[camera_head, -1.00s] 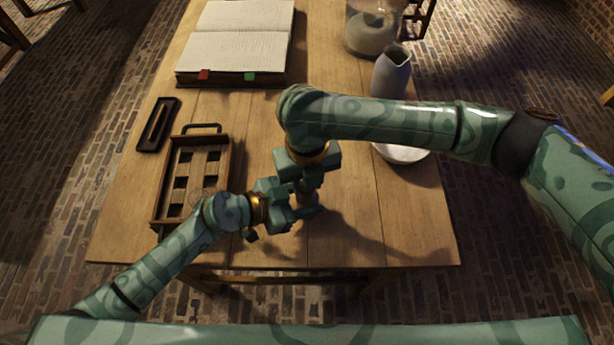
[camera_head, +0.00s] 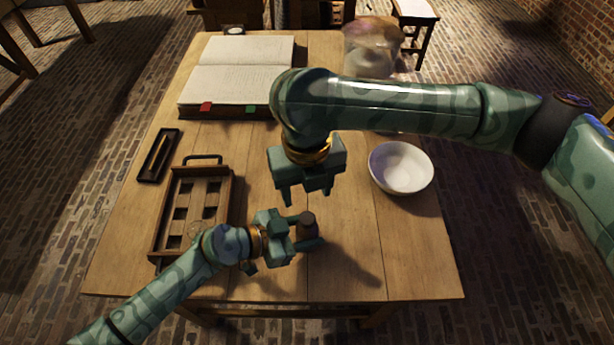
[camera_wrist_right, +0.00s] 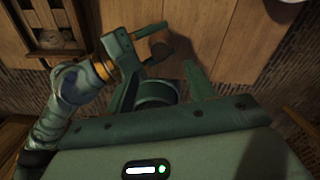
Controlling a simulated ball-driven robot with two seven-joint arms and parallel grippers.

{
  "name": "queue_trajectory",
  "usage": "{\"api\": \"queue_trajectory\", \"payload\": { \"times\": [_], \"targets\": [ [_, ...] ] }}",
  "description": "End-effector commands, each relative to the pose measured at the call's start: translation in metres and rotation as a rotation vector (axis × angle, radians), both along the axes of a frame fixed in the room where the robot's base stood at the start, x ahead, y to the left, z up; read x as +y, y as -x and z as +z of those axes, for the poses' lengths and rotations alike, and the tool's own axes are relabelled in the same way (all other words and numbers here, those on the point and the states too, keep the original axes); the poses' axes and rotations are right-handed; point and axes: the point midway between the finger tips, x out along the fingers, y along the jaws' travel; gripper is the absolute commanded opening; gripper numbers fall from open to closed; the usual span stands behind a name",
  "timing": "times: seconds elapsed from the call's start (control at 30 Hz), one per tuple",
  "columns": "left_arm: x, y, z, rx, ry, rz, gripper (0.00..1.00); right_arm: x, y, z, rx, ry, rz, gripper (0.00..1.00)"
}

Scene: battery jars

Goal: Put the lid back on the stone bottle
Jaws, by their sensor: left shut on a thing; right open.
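The stone bottle (camera_head: 308,226) is a small brownish vessel with a dark round top, standing near the front middle of the table. My left gripper (camera_head: 305,234) is shut around it from the left. It also shows in the right wrist view (camera_wrist_right: 161,50), between the left gripper's fingers. I cannot tell whether the dark top is a separate lid or the bottle's mouth; no loose lid is visible. My right gripper (camera_head: 307,196) is open and empty, pointing down above and slightly behind the bottle, apart from it. Its fingers also show in the right wrist view (camera_wrist_right: 160,78).
A wooden slotted tray (camera_head: 230,200) with a handle is left of the bottle, near my left arm. A dark narrow tray (camera_head: 148,176), an open book (camera_head: 240,70), a white bowl (camera_head: 402,168) and a glass jar (camera_head: 370,50) stand around. The table's front right is clear.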

Motion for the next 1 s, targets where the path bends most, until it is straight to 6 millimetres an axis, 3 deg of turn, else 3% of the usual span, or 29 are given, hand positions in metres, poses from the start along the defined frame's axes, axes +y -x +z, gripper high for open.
{"api": "queue_trajectory", "payload": {
  "times": [0.2,0.57,0.6,0.67,1.0],
  "targets": [
    [0.0,0.0,0.0,0.001,0.0,0.0,0.02,0.0,0.0,0.027,0.0,0.001,0.0,0.54],
    [0.0,0.0,0.0,0.001,0.001,-0.001,0.02,0.0,0.0,0.032,0.001,0.0,0.0,0.54],
    [0.0,0.0,0.0,0.001,0.001,-0.001,0.54,0.0,0.0,0.032,0.001,0.0,0.0,0.54],
    [0.0,0.0,0.0,0.001,0.001,-0.001,0.68,0.0,0.0,0.032,0.001,0.0,-0.001,0.54],
    [0.003,0.001,0.002,0.0,0.0,0.0,0.68,0.0,0.0,0.034,0.0,0.001,-0.001,0.54]
  ]
}}
